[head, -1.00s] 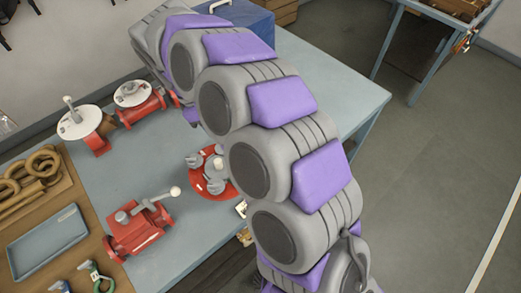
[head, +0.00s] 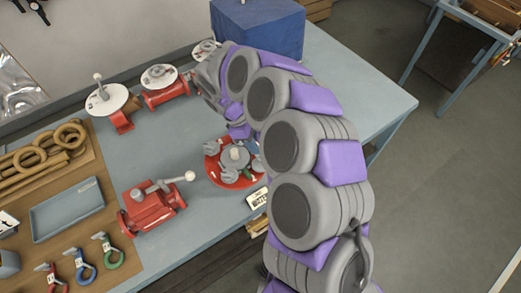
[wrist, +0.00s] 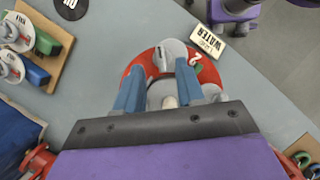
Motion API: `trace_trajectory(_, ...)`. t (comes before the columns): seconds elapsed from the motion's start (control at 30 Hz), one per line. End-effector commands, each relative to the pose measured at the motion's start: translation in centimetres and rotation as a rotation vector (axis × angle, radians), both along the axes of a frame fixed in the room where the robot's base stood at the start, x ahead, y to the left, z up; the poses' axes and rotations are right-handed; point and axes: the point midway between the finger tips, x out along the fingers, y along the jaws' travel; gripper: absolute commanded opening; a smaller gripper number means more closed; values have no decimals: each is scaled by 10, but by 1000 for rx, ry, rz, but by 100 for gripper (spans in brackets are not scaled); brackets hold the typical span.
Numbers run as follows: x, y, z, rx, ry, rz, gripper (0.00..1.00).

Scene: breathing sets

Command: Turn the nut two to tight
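A round red plate (head: 213,171) lies on the table with several grey nuts around a central grey hub (head: 235,157) with a pale post. In the wrist view the red plate (wrist: 208,76) has a white "2" mark on its right part. A grey nut (wrist: 172,52) sits close to that mark, at the fingertips. My gripper (wrist: 160,67) is open, its two blue fingers apart above the plate. Whether a finger touches the nut I cannot tell. In the head view my arm partly covers the plate's far right side.
A "WATER" sign (wrist: 208,42) lies beside the plate. A red valve with a lever (head: 150,207) stands to the left. Red valves with white discs (head: 107,99) stand behind. A blue box (head: 258,28) stands at the back. A wooden board (head: 98,170) holds rings and a tray.

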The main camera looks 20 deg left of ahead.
Motion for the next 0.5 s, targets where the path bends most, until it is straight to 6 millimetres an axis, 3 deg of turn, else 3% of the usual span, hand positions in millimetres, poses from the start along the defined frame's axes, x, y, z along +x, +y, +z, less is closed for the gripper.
trace_trajectory(0.2, 1, -9, -35, -5, 1, 1, 38)
trace_trajectory(0.5, 2, -18, -50, -2, -2, 1, 38)
